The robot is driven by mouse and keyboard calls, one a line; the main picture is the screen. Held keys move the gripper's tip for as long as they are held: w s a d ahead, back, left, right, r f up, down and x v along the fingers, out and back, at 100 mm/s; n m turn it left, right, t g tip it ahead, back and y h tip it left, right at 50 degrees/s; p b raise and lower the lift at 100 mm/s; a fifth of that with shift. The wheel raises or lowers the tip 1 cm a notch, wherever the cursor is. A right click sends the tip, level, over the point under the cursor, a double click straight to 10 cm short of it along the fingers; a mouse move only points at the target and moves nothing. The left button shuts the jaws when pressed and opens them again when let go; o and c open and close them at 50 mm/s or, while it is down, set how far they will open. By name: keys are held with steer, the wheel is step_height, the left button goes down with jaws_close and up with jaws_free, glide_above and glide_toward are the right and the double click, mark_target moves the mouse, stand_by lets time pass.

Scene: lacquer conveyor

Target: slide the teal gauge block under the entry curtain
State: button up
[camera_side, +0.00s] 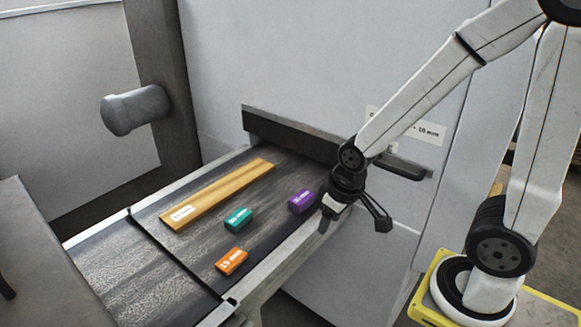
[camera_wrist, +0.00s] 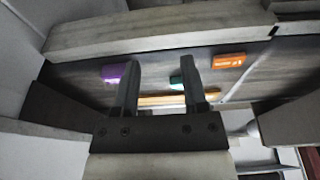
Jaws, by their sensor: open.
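The teal gauge block (camera_side: 238,219) lies flat on the dark conveyor belt, between the wooden strip and the purple block. In the wrist view the teal block (camera_wrist: 177,82) shows between my fingers, partly hidden by the right one. The dark entry curtain (camera_side: 290,134) hangs across the machine's opening at the back end of the belt. My gripper (camera_side: 352,224) is open and empty, above the belt's right rail, to the right of the blocks and apart from them. Its two fingers also show in the wrist view (camera_wrist: 163,80).
A purple block (camera_side: 302,201) lies nearest my gripper, and an orange block (camera_side: 232,261) lies toward the front. A long wooden strip (camera_side: 218,194) lies along the belt's left part. A metal rail (camera_side: 290,249) edges the belt. A handle (camera_side: 402,168) sticks out from the machine.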

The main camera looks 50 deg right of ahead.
steer(key=shift+c, duration=0.2)
steer(key=shift+w, duration=0.15)
jaws_close()
steer(key=w+a+n+g, duration=0.1)
steer(key=w+a+n, duration=0.3)
steer(key=w+n, duration=0.2)
steer(key=w+a+n, duration=0.4)
steer(key=w+n, duration=0.2)
steer(key=w, duration=0.4)
steer(key=w+a+n+g, duration=0.1)
steer(key=w+a+n, duration=0.4)
steer(key=w, duration=0.3)
steer(key=shift+w+f+n+g, duration=0.25)
steer(key=shift+f+n+g, duration=0.05)
steer(key=shift+n, duration=0.2)
